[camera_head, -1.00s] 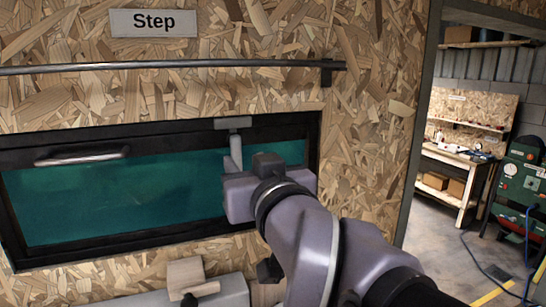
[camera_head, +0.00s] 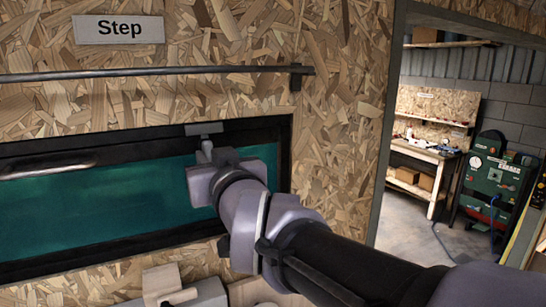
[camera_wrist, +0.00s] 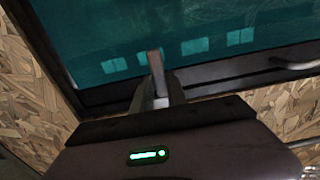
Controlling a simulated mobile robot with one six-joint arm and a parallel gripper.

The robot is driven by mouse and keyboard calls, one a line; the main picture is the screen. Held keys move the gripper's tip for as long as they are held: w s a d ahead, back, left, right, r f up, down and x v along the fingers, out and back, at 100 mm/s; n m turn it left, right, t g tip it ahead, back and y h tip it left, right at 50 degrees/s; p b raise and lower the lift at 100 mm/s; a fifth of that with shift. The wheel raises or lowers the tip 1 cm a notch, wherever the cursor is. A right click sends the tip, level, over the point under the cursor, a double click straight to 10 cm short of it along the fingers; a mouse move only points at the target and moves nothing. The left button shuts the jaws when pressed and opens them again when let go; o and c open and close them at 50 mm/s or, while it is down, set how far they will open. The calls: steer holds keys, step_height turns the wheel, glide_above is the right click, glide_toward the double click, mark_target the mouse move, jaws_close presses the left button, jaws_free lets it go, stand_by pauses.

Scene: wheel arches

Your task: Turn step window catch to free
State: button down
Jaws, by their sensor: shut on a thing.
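The step window (camera_head: 95,210) has a black frame and teal glass, under a sign (camera_head: 118,29) reading "Step". Its catch (camera_head: 204,129) is a grey plate on the top frame bar, near the right end, with a short light lever below it. My gripper (camera_head: 207,158) is at this lever and hides most of it in the head view. In the wrist view, my gripper (camera_wrist: 161,90) is shut on the catch lever (camera_wrist: 156,62), whose end sticks out past the jaws over the glass. The lever's exact angle is hard to tell.
A dark rail (camera_head: 150,73) runs along the chipboard wall above the window. A pull handle (camera_head: 45,170) is on the window's left part. A wooden block (camera_head: 162,281) sits below the window. A doorway at right shows a workbench (camera_head: 425,165) and a green machine (camera_head: 490,185).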

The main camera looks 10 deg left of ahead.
steer(key=shift+m+b, duration=0.3)
steer(key=shift+b, duration=0.1)
steer(key=m+b, duration=0.1)
steer(key=m, duration=0.3)
steer(key=a+m+b, duration=0.1)
steer(key=m+b, duration=0.1)
steer(key=m, duration=0.2)
steer(key=r+m+b, duration=0.1)
steer(key=m, duration=0.3)
steer(key=shift+s+a+m, duration=0.15)
steer(key=shift+s+m, duration=0.25)
steer(key=shift+r+m, duration=0.15)
steer(key=shift+m, duration=0.95)
steer(key=shift+r+m, duration=0.15)
steer(key=shift+m, duration=0.95)
steer(key=c, duration=1.3)
jaws_free()
